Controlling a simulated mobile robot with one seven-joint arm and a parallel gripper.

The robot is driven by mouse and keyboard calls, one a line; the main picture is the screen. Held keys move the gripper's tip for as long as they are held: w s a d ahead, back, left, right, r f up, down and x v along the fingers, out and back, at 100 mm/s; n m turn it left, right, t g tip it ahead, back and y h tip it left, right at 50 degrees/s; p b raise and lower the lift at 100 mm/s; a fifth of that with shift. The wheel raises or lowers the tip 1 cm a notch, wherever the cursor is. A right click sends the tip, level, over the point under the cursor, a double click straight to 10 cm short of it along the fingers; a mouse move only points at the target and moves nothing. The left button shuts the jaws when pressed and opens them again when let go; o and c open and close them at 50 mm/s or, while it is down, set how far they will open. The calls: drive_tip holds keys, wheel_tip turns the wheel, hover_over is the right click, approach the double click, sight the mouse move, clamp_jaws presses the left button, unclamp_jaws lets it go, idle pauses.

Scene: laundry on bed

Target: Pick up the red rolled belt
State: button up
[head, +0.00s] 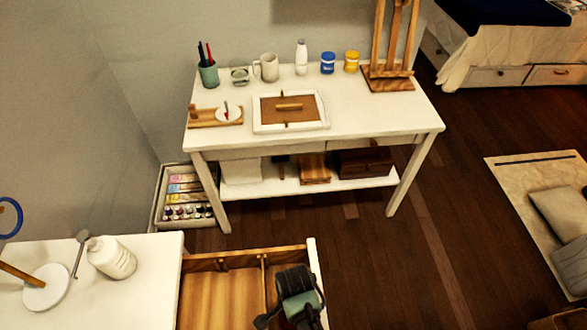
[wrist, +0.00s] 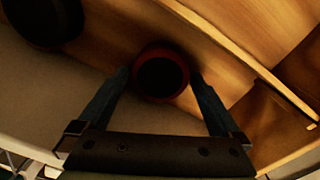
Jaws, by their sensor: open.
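The red rolled belt (wrist: 160,53) shows in the wrist view as a round roll with a dark red rim and a dark centre. It is in the open wooden drawer (head: 215,295). My gripper (wrist: 160,78) is open, with one finger on each side of the roll; whether either finger touches it I cannot tell. In the head view my gripper (head: 297,285) is over the right part of the drawer and the belt is hidden there.
A second dark roll (wrist: 42,18) lies at the upper left in the wrist view. A thin wooden divider (wrist: 240,62) runs on the right of the belt. A white bottle (head: 111,257) stands on the white top left of the drawer. A white desk (head: 370,118) stands behind.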

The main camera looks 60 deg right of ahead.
drive_tip(key=shift+c, duration=0.2)
drive_tip(key=c, duration=1.2)
drive_tip(key=shift+c, duration=0.4)
drive_tip(key=shift+r, duration=0.15)
